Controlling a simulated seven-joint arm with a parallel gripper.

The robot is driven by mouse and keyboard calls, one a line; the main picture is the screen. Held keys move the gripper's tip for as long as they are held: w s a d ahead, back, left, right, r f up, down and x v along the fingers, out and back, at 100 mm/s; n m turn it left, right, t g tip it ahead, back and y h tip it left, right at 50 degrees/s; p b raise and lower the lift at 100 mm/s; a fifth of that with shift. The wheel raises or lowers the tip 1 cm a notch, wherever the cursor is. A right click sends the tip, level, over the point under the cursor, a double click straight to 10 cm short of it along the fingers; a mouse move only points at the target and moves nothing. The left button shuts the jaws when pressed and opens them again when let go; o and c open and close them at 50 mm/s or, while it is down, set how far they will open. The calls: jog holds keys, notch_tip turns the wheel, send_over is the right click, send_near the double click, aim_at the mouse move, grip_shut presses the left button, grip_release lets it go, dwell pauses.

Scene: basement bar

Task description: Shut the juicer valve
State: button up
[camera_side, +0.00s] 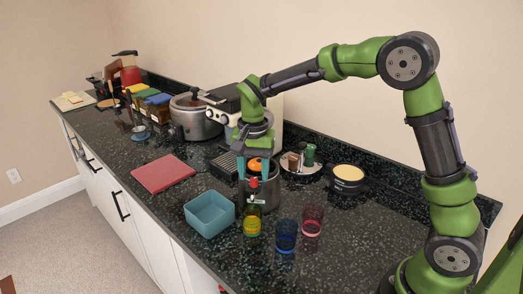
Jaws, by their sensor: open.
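What looks like the juicer (270,190) is a dark grey cylinder on the counter, right of the blue square bowl. An orange round thing (255,164) shows above it. My gripper (253,172) points down over this spot with its blue-tipped fingers apart, one on each side of the orange thing in this view. I cannot tell whether they touch anything. A small pale piece (257,200), perhaps the valve or spout, shows low on the juicer's front. Its setting is too small to read.
The blue bowl (210,213) stands left of the bottle. A blue glass (286,235) and a red glass (312,219) stand to the right. A red board (163,173), a large pot (195,122) and a dark yellow-topped pot (347,178) stand farther off. The front right counter is clear.

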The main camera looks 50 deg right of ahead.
jog(key=shift+f, duration=0.9)
jog(key=shift+c, duration=0.3)
grip_shut()
